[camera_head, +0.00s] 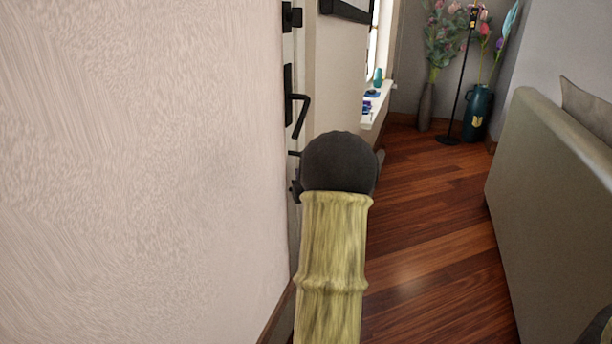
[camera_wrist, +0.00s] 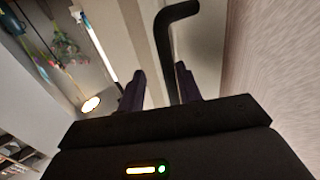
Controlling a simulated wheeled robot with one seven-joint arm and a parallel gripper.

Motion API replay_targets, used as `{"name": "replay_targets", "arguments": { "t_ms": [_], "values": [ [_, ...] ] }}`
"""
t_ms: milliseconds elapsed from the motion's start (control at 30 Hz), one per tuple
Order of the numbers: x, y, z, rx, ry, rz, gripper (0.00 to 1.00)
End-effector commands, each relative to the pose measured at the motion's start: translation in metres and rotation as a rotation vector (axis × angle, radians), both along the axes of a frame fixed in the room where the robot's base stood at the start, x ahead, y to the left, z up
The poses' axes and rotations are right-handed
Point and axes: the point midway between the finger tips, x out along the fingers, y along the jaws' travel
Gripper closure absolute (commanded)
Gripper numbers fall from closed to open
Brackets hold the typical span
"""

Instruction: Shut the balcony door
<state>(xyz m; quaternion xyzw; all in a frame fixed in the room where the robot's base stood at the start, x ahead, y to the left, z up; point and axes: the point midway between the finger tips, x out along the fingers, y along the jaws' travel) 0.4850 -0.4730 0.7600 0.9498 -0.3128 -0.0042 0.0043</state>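The balcony door shows in the head view as a narrow pale strip with black fittings just past the wall's edge; I cannot tell how far open it is. Its black lever handle (camera_head: 301,115) sticks out to the right, up and left of my wrist. In the wrist view the handle (camera_wrist: 164,42) is a bent black bar reaching down toward the gap between my fingers. My gripper (camera_wrist: 160,88) is open, its two dark fingers apart, with the bar's lower end nearer the right finger. Contact is not clear. In the head view my wrist hides most of the gripper.
A textured pale wall (camera_head: 140,170) fills the left side. A grey-green sofa or bed (camera_head: 545,210) stands on the right. Wooden floor (camera_head: 430,240) lies free between. A white sill (camera_head: 378,108) with small objects and flower vases (camera_head: 478,112) are at the back.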

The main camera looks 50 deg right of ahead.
Motion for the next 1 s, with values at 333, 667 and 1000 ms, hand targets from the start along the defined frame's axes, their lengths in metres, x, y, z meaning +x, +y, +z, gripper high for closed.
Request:
{"name": "replay_targets", "arguments": {
  "t_ms": [333, 667, 1000],
  "values": [
    [0.001, 0.001, 0.002, -0.003, -0.003, 0.001, 0.7],
    [-0.006, 0.006, 0.002, -0.002, -0.002, 0.001, 0.7],
    [-0.048, 0.036, 0.003, -0.001, -0.002, 0.0, 0.7]
  ]
}}
